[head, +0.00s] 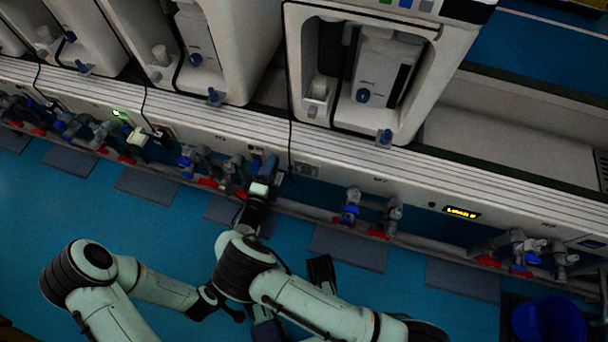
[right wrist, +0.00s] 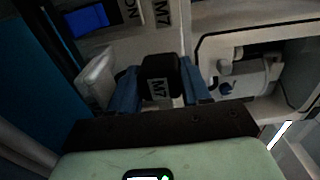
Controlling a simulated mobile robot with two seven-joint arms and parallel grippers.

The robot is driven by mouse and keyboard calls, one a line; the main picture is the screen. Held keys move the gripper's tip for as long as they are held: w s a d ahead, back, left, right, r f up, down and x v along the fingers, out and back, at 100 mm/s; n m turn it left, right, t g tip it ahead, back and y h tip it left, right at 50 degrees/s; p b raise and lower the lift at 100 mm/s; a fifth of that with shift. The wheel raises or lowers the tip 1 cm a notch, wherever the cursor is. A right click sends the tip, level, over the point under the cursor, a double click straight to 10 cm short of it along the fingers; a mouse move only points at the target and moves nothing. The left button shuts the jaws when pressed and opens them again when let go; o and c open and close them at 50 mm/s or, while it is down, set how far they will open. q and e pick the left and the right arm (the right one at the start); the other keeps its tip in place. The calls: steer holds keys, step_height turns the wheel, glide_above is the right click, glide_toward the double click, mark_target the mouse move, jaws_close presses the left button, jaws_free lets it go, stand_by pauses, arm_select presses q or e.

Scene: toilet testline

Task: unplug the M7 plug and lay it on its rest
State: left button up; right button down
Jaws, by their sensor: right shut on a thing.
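In the head view my right gripper (head: 270,169) is at the front panel of the test line, left of the rightmost toilet unit. The plug's far end is hidden, so I cannot tell whether it is in its socket.
A white bracket-like piece (right wrist: 97,77) stands just left of the plug. A blue part (right wrist: 88,20) is farther up. Pipes with blue and red valve parts (head: 362,207) line the panel's lower edge. A blue bucket (head: 548,321) stands at the lower right.

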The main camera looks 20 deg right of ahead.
steer(key=shift+f+b, duration=0.35)
steer(key=shift+f, duration=0.2)
steer(key=shift+c, duration=2.2)
jaws_free()
steer(key=shift+s+f, duration=0.1)
steer(key=shift+f, duration=0.05)
